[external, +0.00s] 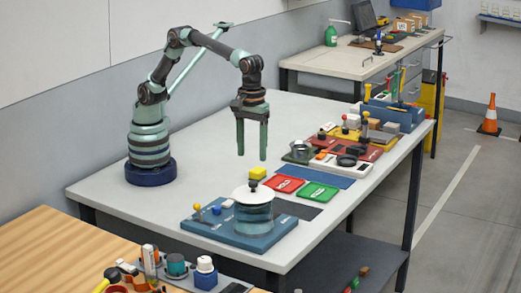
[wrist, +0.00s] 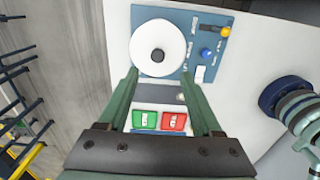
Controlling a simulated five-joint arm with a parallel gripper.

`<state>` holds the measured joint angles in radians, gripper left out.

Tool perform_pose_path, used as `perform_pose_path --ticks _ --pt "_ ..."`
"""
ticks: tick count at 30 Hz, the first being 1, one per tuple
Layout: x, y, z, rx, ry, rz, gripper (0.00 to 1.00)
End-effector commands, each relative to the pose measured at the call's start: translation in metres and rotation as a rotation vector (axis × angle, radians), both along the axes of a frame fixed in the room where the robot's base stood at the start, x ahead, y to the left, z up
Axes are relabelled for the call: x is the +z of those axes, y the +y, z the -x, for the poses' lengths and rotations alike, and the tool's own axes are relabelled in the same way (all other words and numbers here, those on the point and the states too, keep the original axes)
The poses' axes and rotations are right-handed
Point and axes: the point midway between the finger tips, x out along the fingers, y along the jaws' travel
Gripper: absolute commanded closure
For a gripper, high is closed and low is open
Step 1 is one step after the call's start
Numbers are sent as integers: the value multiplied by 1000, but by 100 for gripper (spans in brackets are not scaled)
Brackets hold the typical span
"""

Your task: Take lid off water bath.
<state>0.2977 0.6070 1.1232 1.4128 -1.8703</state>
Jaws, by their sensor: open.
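The water bath (external: 253,218) is a clear, bluish round vessel on a blue base board near the table's front corner. Its lid (external: 243,192) is a white disc with a dark knob (external: 253,184), and it lies on top of the bath. In the wrist view the lid (wrist: 158,48) shows from above with its black knob (wrist: 157,55) near the middle. My gripper (external: 252,156) is open and empty, pointing down above the table, higher than the lid and behind it. In the wrist view its fingers (wrist: 160,88) are apart, with the lid beyond their tips.
Red (external: 284,184) and green (external: 318,191) pads lie to the right. A yellow-knobbed lever (external: 197,208) and blue knob (external: 216,210) are on the base board. The table's left middle is clear.

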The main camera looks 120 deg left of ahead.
Motion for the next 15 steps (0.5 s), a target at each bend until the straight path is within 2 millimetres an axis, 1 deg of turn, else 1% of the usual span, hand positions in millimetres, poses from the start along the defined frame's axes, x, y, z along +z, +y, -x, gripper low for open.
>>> perform_pose_path --ticks 1,3,11,15 --pt "-8 0 1 0 3 -1 34" --pt "-18 0 0 0 2 -1 34" --pt "-36 1 -1 -1 1 0 34" --pt "-57 1 -3 -1 3 -1 34"
